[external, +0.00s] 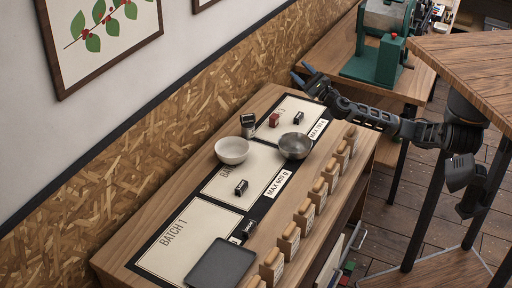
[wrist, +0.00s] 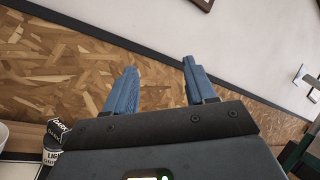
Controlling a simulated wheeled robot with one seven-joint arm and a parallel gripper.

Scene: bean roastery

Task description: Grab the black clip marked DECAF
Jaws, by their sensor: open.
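No DECAF lettering is readable in either view, so I cannot tell which black piece is the clip. Small black pieces with pale labels lie on the table: one on the middle mat (external: 241,187), one on the far mat (external: 298,117) and one beside the grey tray (external: 249,229). My gripper (external: 301,71) is open and empty, raised above the far end of the table. In the wrist view its two blue fingers (wrist: 158,66) stand apart, with only the chipboard wall beyond them.
A red piece (external: 274,119), a black stack (external: 247,125), a white bowl (external: 232,150) and a metal bowl (external: 294,146) are nearby. The wrist view shows pieces marked DARK (wrist: 58,130) and LIGHT (wrist: 52,156). A green machine (external: 378,58) stands behind.

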